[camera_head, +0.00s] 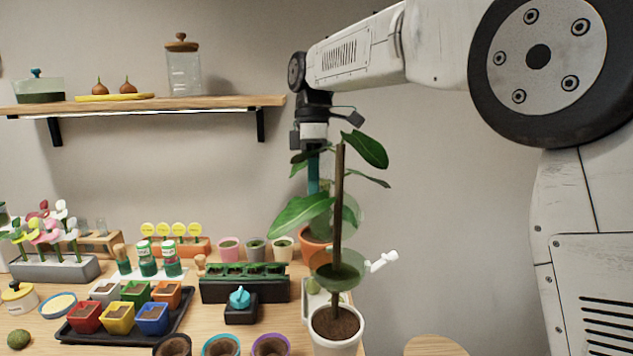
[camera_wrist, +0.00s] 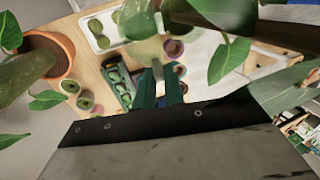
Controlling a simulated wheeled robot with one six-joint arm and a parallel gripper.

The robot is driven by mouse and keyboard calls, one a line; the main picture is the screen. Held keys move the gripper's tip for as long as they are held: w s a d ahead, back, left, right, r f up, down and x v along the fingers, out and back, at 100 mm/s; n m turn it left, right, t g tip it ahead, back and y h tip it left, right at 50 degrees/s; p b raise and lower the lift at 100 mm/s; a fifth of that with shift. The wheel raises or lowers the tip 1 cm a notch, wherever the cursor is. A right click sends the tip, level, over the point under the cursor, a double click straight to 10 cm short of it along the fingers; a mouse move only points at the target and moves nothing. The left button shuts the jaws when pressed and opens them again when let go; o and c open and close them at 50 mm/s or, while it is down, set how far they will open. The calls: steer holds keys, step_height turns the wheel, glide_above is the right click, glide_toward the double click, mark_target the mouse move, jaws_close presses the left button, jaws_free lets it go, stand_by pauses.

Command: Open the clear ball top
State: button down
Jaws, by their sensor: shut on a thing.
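A clear ball stands behind the potted plant's stem in the head view. Its greenish lower bowl (camera_head: 338,276) shows, and its faint see-through top (camera_head: 352,212) is above, partly hidden by leaves. My gripper (camera_head: 313,190) points down from above, behind the leaves, with its teal fingers at the upper left of the clear top. In the wrist view my gripper (camera_wrist: 158,72) is shut on a small pale part, which looks like part of the clear ball top (camera_wrist: 146,50). Leaves hide much of the contact, and I cannot tell how far the top is tilted.
A tall plant in a white pot (camera_head: 338,335) stands in front of the ball, its leaves close to my gripper. A terracotta pot (camera_head: 314,245) is behind. Seedling trays, coloured pots (camera_head: 118,318) and bottles fill the table to the left. A wall shelf (camera_head: 150,104) is at upper left.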

steer(key=c, duration=1.5)
jaws_free()
steer(key=shift+d+f, duration=0.15)
steer(key=shift+f, duration=0.1)
steer(key=shift+r, duration=0.15)
steer(key=v, duration=0.7)
steer(key=shift+w+r, duration=0.2)
steer(key=shift+r, duration=0.15)
